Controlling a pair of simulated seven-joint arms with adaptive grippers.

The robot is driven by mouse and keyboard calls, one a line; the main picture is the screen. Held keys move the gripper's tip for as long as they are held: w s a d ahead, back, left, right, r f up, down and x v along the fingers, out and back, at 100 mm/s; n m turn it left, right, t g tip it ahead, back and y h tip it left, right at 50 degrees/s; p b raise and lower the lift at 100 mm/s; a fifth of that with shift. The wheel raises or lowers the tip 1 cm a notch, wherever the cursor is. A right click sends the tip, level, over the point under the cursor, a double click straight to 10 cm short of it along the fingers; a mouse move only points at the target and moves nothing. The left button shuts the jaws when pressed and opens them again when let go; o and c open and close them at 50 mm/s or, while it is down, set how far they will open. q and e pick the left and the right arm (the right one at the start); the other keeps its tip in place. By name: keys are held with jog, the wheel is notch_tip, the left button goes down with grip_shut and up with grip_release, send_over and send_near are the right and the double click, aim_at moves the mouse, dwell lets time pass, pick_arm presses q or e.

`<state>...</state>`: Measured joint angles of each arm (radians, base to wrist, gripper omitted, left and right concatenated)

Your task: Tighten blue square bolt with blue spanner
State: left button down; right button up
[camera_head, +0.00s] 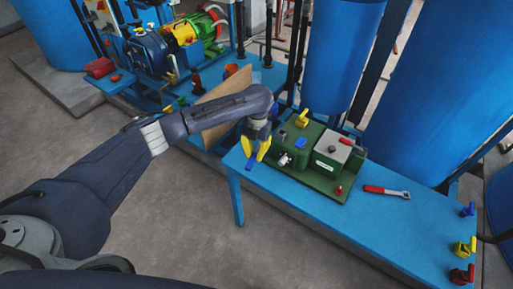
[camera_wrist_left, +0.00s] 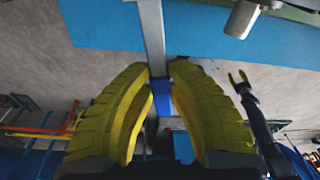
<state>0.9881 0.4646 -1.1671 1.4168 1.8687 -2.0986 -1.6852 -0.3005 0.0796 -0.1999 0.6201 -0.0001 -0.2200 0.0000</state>
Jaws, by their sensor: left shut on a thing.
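My left gripper (camera_head: 256,157) is shut on the blue spanner near the left end of the green machine. In the left wrist view, the blue spanner (camera_wrist_left: 164,103) shows between the yellow fingers (camera_wrist_left: 163,95), with a grey metal bar reaching away from them. Its blue part (camera_head: 250,165) also shows below the fingertips in the head view. A small blue part (camera_head: 301,142) sits on the green machine; I cannot tell whether it is the square bolt.
The green machine (camera_head: 325,185) stands on the blue table (camera_head: 350,222). A red spanner (camera_head: 386,191) lies to its right. Blue (camera_head: 467,210), yellow (camera_head: 465,247) and red (camera_head: 462,274) fittings line the table's right end. Large blue tanks (camera_head: 440,90) stand behind. A brown board (camera_head: 212,118) is behind my arm.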

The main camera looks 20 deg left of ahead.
aim_at(257, 151)
dwell(0.7)
pick_arm(q)
jog(key=shift+f, duration=2.85)
jog(key=shift+f, duration=1.25)
jog(key=c, duration=1.3)
grip_release()
jog(key=shift+o, duration=0.2)
jog(key=r, duration=0.4)
jog(key=w+r, duration=0.1)
jog(key=r, duration=0.3)
jog(key=w+r, duration=0.1)
jog(key=r, duration=0.2)
jog(key=shift+d+r, duration=0.15)
jog(key=shift+r, duration=0.25)
jog(key=shift+o, duration=0.5)
